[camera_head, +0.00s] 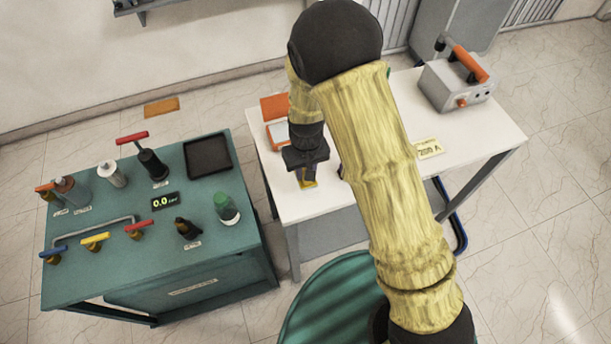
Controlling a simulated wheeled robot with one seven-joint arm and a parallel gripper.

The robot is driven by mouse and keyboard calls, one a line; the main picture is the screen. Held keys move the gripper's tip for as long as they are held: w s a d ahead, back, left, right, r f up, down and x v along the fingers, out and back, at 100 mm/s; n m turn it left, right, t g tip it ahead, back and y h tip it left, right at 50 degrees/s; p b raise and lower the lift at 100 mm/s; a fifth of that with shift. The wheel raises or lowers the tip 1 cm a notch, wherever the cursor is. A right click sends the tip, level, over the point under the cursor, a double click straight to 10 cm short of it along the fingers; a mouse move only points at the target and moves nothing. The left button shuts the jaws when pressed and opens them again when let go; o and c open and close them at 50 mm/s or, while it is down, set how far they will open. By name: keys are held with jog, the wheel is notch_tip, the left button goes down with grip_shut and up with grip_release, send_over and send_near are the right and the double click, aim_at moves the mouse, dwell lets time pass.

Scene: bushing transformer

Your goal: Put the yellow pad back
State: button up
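My gripper (306,178) points down over the left part of the white table (325,203), near its front edge. A small yellow piece (309,184) shows at its fingertips. It may be the yellow pad, but it is too small and too covered by the gripper to be sure. I cannot tell whether the fingers are shut on it or whether it touches the table. My arm covers the middle of the table, so anything there is hidden.
An orange item (274,106) lies behind my gripper. A grey box with an orange handle (458,85) and a "200 A" card (429,149) are on the right. A green bench (100,225) with valves, bottles and a black tray (207,155) stands left; a gap separates it from the table.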

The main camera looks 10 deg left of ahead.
jog(key=shift+w+f, duration=0.1)
jog(key=shift+f, duration=0.1)
jog(key=shift+w+f, duration=0.1)
jog(key=shift+f, duration=0.05)
jog(key=f, duration=0.2)
jog(key=f+p, duration=0.1)
jog(key=shift+s, duration=0.25)
jog(key=shift+w+d+f, duration=0.1)
jog(key=shift+w+f, duration=0.05)
jog(key=shift+f, duration=0.3)
jog(key=o, duration=0.9)
